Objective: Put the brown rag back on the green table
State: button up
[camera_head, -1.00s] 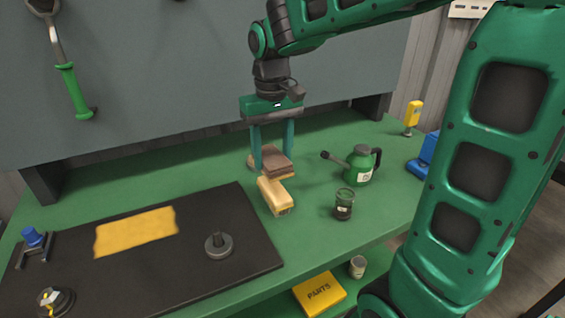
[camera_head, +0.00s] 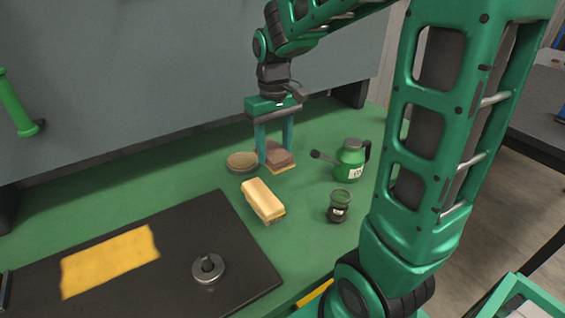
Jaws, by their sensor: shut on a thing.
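The brown rag (camera_head: 280,157) is a small folded cloth, brown on top with a paler tan lower edge. My gripper (camera_head: 275,157) points down over the green table (camera_head: 150,180), with its two green fingers shut on the rag. The rag is low, at or just above the tabletop; I cannot tell whether it touches. The left finger hides part of its left side.
A tan block (camera_head: 263,200) lies just in front of the rag, and a round tan pad (camera_head: 242,160) is left of it. A green can (camera_head: 350,160) and a dark jar (camera_head: 340,206) stand to the right. A black mat (camera_head: 225,235) carries a yellow cloth (camera_head: 110,262) and a grey disc part (camera_head: 208,268).

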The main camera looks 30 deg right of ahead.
aim_at(284, 149)
jog(key=d+f, duration=0.1)
jog(key=d, duration=0.2)
jog(key=shift+s+f, duration=0.15)
jog(key=shift+f, duration=2.25)
jog(key=shift+f, duration=0.1)
jog(key=o, duration=1.1)
notch_tip(284, 149, up, 12)
jog(key=shift+r, duration=0.1)
